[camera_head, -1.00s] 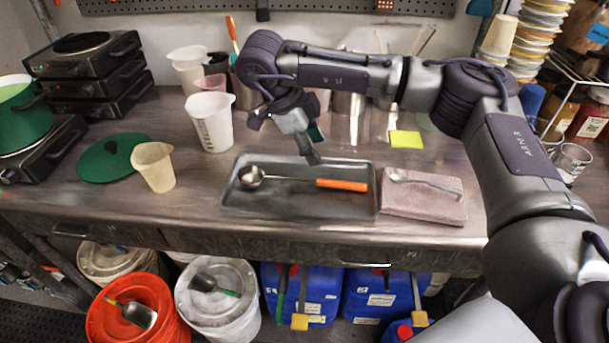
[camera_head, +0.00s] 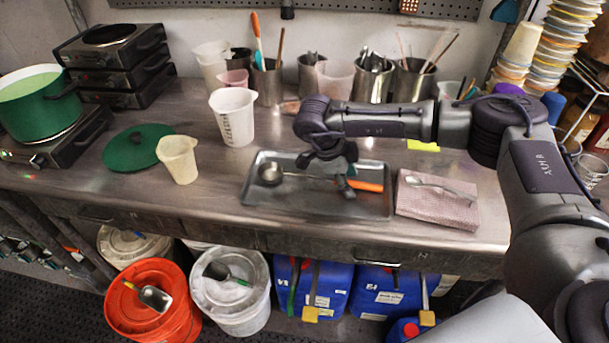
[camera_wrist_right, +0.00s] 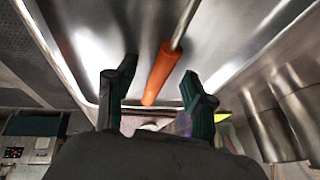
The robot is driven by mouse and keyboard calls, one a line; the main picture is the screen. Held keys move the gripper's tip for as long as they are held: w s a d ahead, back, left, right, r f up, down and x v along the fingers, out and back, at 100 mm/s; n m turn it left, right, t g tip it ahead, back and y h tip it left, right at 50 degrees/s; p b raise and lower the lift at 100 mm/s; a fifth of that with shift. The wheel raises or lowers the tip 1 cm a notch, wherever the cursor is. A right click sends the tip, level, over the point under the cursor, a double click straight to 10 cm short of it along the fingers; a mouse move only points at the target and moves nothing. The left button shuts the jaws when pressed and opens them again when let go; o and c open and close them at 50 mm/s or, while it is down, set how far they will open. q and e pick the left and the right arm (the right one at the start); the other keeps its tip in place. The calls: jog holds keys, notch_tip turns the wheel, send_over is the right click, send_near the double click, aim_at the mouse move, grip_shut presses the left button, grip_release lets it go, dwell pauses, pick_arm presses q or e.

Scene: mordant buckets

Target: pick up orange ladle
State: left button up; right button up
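The orange ladle lies in a grey metal tray (camera_head: 262,213) on the bench. Its bowl (camera_head: 270,173) is at the tray's left and its orange handle (camera_head: 368,186) points right. My right gripper (camera_head: 346,190) is low over the tray, in front of part of the ladle's shaft. In the right wrist view the gripper (camera_wrist_right: 160,92) is open, and the orange handle (camera_wrist_right: 162,72) shows between its two fingers, apart from both. I cannot tell the exact height left between fingertips and handle. My left gripper is not in view.
A folded pink cloth (camera_head: 440,205) with a metal utensil lies right of the tray. A white measuring jug (camera_head: 233,117) and steel pots of tools stand behind. A beaker (camera_head: 178,160) and a green lid (camera_head: 138,148) are at the left.

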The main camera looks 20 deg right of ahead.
jog(key=shift+f, duration=0.1)
grip_shut()
dwell(0.3)
jog(key=shift+r, duration=0.5)
jog(key=r, duration=0.1)
jog(key=r+b, duration=0.1)
jog(key=r, duration=0.1)
jog(key=shift+s+a+r, duration=0.25)
jog(key=shift+s+a, duration=0.15)
jog(key=s+a+r+b, duration=0.1)
jog(key=s+a+r, duration=0.5)
jog(key=s, duration=0.2)
jog(key=shift+s+r, duration=0.3)
jog(key=shift+s, duration=0.05)
